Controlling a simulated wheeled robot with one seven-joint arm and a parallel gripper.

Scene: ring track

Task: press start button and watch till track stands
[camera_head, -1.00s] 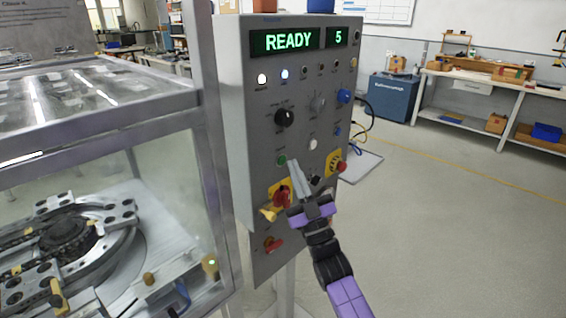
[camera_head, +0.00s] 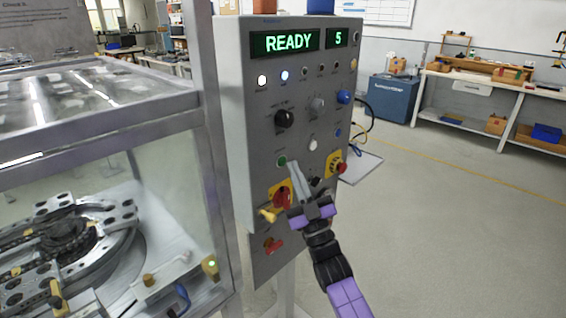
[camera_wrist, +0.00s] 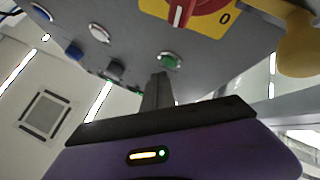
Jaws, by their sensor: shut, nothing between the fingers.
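The grey control panel (camera_head: 258,95) stands upright, with its display (camera_head: 290,41) lit green and reading READY and 5. A green button (camera_head: 282,161), which I take as the start button, sits low on the panel's left side. It also shows in the wrist view (camera_wrist: 170,62), just above and right of the fingertips. My gripper (camera_head: 294,168) is shut and empty, its tips just right of the green button; I cannot tell whether they touch the panel. The ring track (camera_head: 75,240) lies inside the clear-walled enclosure at the left. I cannot tell whether it moves.
A red rotary switch on a yellow plate (camera_head: 281,194) is just below my fingertips. A red emergency button (camera_head: 341,167) is to the right. The enclosure's metal post (camera_head: 210,140) stands left of the panel. Open floor (camera_head: 460,230) lies to the right.

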